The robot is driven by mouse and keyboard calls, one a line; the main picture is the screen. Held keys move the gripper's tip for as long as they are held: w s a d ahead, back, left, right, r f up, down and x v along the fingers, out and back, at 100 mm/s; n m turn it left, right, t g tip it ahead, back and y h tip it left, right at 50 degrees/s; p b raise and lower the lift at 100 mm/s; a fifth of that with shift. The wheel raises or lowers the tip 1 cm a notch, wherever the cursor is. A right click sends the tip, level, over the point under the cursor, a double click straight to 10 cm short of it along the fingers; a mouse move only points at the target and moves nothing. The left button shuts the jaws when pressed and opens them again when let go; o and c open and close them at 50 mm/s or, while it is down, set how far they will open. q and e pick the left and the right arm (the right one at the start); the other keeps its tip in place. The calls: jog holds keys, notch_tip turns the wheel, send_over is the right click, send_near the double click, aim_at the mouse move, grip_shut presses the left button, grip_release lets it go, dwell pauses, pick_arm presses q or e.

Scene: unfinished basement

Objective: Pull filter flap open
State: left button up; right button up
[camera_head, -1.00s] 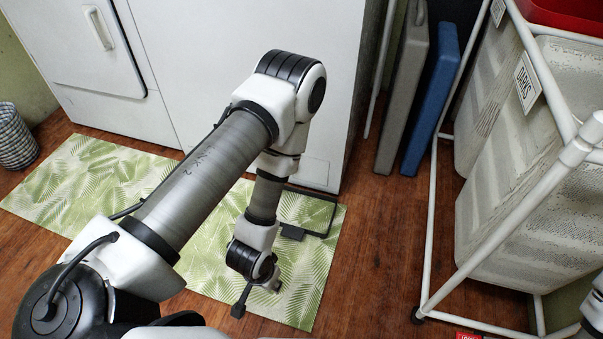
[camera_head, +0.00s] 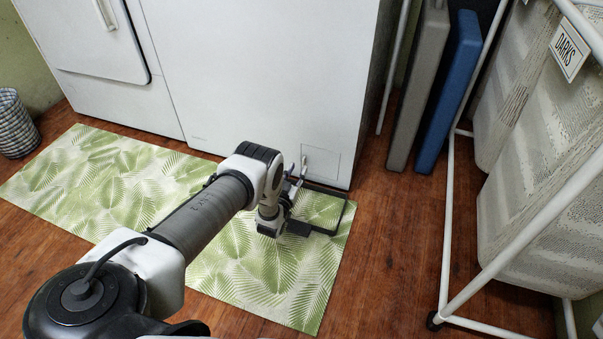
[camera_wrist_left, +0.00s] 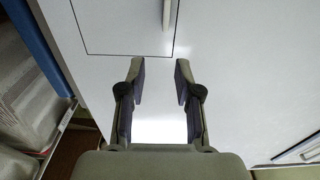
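The filter flap (camera_head: 326,163) is a square outlined panel low on the front of the white machine (camera_head: 262,70), near its right edge. It looks flush with the front. In the left wrist view the flap (camera_wrist_left: 115,28) fills the top, with a pale upright handle (camera_wrist_left: 167,14) near its right edge. My left gripper (camera_head: 295,177) is close in front of the flap's left side. In the wrist view the left gripper (camera_wrist_left: 160,74) is open and empty, its fingertips below the handle and apart from it. My right gripper is out of view.
A white-framed laundry sorter (camera_head: 446,240) stands at right. Grey (camera_head: 417,90) and blue (camera_head: 450,90) panels lean behind it. A checkered basket (camera_head: 16,125) stands at far left.

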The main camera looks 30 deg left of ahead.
aim_at(303, 161)
pick_arm(q)
jog(key=w+f+b, duration=0.1)
jog(key=w+a+b, duration=0.1)
jog(key=w+b, duration=0.1)
jog(key=w+a+f+b, duration=0.1)
jog(key=w+b, duration=0.1)
jog(key=shift+w+f, duration=0.25)
jog(key=shift+f, duration=0.1)
jog(key=shift+w+r+g, duration=0.15)
jog(key=shift+w+g, duration=0.1)
jog(key=shift+g, duration=0.05)
jog(key=shift+r, duration=0.1)
grip_shut()
